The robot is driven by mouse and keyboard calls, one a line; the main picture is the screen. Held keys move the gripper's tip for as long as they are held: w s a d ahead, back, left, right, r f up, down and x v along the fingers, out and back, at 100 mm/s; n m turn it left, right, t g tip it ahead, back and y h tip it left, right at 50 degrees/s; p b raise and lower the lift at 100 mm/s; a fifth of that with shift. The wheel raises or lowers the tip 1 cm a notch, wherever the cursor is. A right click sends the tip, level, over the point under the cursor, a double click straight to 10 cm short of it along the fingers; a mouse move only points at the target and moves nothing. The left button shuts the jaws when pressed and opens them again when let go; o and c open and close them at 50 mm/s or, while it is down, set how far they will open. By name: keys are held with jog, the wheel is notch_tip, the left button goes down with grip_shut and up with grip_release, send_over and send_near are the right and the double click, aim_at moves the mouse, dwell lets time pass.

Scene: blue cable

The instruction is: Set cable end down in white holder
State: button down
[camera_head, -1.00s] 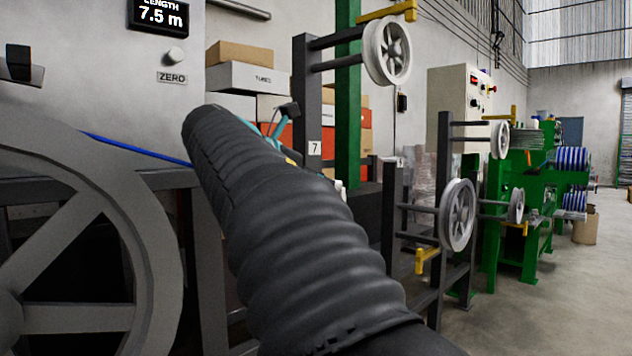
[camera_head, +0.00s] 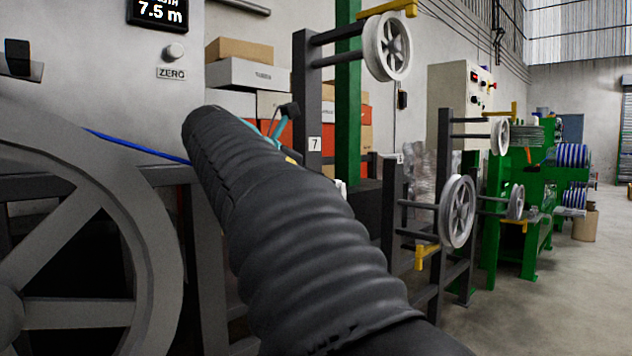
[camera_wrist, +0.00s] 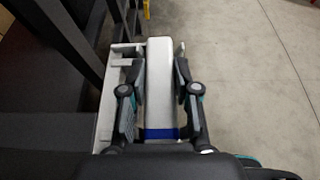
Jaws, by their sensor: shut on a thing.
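In the wrist view my gripper (camera_wrist: 160,75) has its two fingers on either side of a long white block (camera_wrist: 160,65). A short blue band of the cable (camera_wrist: 162,134) shows across the near end of this block, between the finger bases. I cannot tell whether the block is part of the cable end or of the holder. A pale white frame (camera_wrist: 108,100) stands beside the left finger. In the head view the blue cable (camera_head: 135,146) runs right from the large grey wheel and passes behind my arm.
The large grey spoked wheel (camera_head: 160,250) is at left, below a length display (camera_head: 160,12). Dark posts with grey pulleys (camera_head: 458,211) stand to the right, with green machines (camera_head: 530,200) behind. Open concrete floor (camera_wrist: 250,90) shows right of the gripper.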

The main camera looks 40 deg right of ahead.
jog(key=c, duration=0.8)
grip_release()
jog(key=shift+o, duration=0.2)
jog(key=v, duration=1.2)
jog(key=shift+f, duration=0.1)
jog(key=s+a+f+m+t+y, duration=0.1)
jog(key=s+a+f+m+y, duration=0.3)
jog(key=f, duration=0.9)
jog(key=s+a+f+m+t+y, duration=0.2)
jog(key=s+a+f+m+y, duration=0.3)
jog(key=f, duration=0.9)
jog(key=s+a+f+m+t+y, duration=0.1)
jog(key=s+a+f+m+y, duration=0.3)
jog(key=a+f+m, duration=0.3)
notch_tip(320, 180, down, 7)
jog(key=s+m, duration=0.1)
jog(key=m, duration=0.2)
jog(key=shift+s, duration=0.15)
